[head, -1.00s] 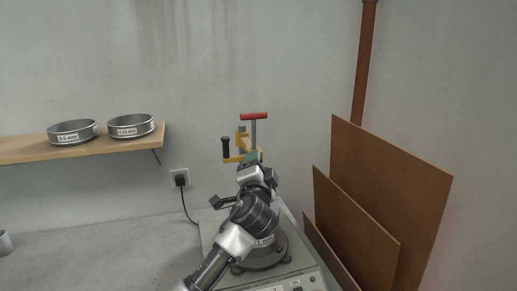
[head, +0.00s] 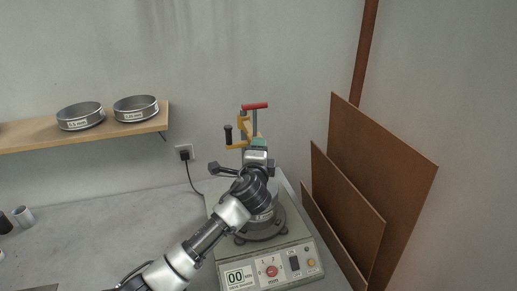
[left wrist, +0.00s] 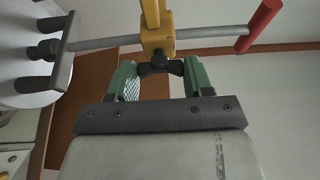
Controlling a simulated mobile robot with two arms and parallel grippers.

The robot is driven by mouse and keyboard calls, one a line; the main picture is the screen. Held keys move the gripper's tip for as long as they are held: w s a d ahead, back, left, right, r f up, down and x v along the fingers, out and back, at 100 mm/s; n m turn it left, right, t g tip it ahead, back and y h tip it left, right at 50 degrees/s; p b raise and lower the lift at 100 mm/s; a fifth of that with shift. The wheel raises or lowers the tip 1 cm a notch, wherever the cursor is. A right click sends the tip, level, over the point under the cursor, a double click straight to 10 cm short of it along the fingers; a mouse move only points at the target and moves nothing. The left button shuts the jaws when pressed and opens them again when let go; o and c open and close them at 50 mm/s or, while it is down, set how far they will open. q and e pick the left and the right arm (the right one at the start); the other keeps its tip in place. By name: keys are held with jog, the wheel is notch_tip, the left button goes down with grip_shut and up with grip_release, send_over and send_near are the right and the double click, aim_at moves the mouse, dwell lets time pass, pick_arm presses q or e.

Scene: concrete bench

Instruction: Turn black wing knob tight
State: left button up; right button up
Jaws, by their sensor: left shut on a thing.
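A black wing knob (left wrist: 160,66) sits on a yellow clamp block (left wrist: 157,38) in the left wrist view. My left gripper (left wrist: 160,76) has green fingertips on either side of the knob's wings and is shut on it. In the head view my left gripper (head: 256,143) is at the yellow clamp (head: 243,124), above the grey machine (head: 250,255); there the arm and fingers hide the knob. A grey rod (left wrist: 205,32) with a red handle (left wrist: 262,22) passes through the block. My right gripper is not in view.
Brown boards (head: 375,175) lean on the wall to the right. A wooden shelf (head: 60,137) with two sieves (head: 135,108) is on the left. The bench (head: 100,230) is mostly clear at left.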

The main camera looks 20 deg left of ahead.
pick_arm(q)
jog(key=shift+f, duration=0.1)
jog(key=o, duration=0.9)
jog(key=shift+o, duration=0.2)
jog(key=b+v, duration=0.3)
jog(key=v, duration=0.7)
jog(key=shift+s, duration=0.4)
